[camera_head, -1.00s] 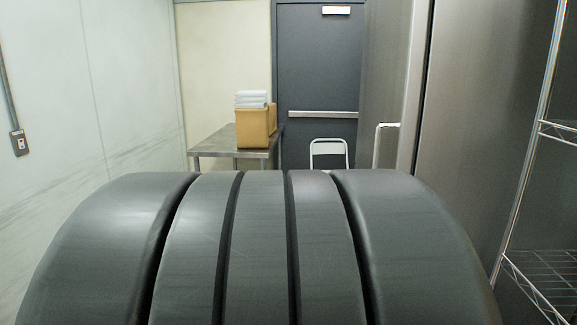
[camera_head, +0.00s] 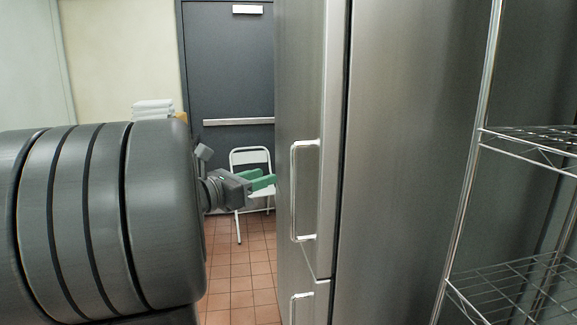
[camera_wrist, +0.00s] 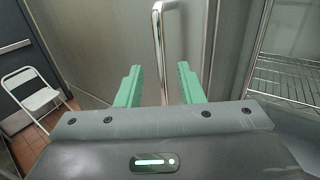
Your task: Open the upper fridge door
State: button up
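The upper fridge door (camera_head: 300,95) is a tall steel panel, and it looks shut. Its upright bar handle (camera_head: 294,190) is near the door's right edge in the head view. In the wrist view the handle (camera_wrist: 160,50) runs down between my two green fingers. My gripper (camera_head: 264,181) is open, left of the handle in the head view, its fingertips close to the door. In the wrist view my gripper (camera_wrist: 158,82) has a finger on each side of the handle, with gaps. I cannot tell whether the fingertips reach around it.
A lower door with its own handle (camera_head: 301,305) is below. A wire shelf rack (camera_head: 530,140) stands at right. A white folding chair (camera_head: 249,157) stands behind my gripper, before a dark door (camera_head: 228,70). Tiled floor (camera_head: 238,275) is clear between.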

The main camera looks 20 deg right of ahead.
jog(key=p+x, duration=0.1)
jog(key=x, duration=1)
jog(key=shift+p, duration=0.3)
jog(key=shift+f, duration=0.1)
grip_shut()
